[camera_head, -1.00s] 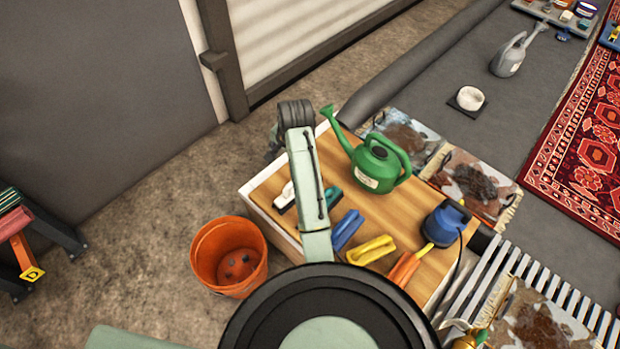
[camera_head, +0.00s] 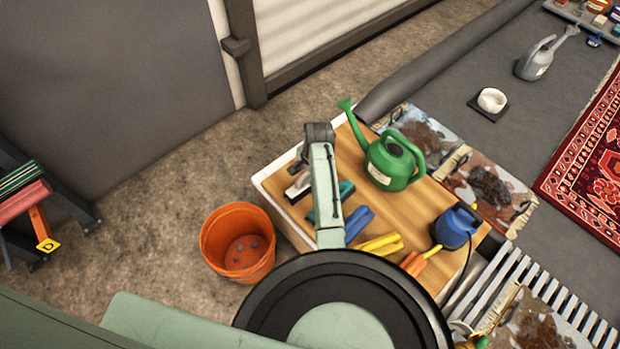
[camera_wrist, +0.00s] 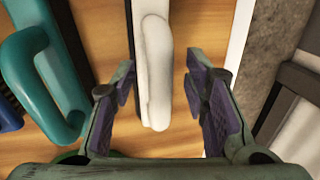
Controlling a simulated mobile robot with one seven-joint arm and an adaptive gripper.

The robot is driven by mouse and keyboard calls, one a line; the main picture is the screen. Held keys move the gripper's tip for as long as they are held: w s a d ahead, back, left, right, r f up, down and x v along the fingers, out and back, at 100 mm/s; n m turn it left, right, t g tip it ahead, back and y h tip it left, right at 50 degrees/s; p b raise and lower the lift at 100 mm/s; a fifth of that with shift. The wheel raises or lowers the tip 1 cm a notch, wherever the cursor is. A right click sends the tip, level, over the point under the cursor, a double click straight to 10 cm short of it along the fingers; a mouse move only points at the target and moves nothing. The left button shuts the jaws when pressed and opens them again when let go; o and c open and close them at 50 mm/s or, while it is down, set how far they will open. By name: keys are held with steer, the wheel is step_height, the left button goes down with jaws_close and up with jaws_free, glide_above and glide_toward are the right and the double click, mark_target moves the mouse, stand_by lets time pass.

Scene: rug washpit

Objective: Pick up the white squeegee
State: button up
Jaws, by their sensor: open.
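The white squeegee (camera_head: 298,188) lies on the wooden tabletop near its left edge in the head view, partly covered by my arm. In the wrist view its white handle (camera_wrist: 153,55) runs down the middle, between the two fingers of my gripper (camera_wrist: 158,90). The fingers are open, one on each side of the handle, with a gap on both sides. I cannot tell the height of the fingertips against the handle.
A teal-handled tool (camera_wrist: 43,80) lies left of the squeegee in the wrist view. The table also holds a green watering can (camera_head: 390,163), blue (camera_head: 359,222) and yellow (camera_head: 381,244) tools and a blue-topped device (camera_head: 455,226). An orange bucket (camera_head: 238,243) stands on the floor beside it.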

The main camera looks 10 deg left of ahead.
steer(key=shift+f, duration=0.3)
steer(key=shift+c, duration=0.2)
jaws_close()
stand_by(0.5)
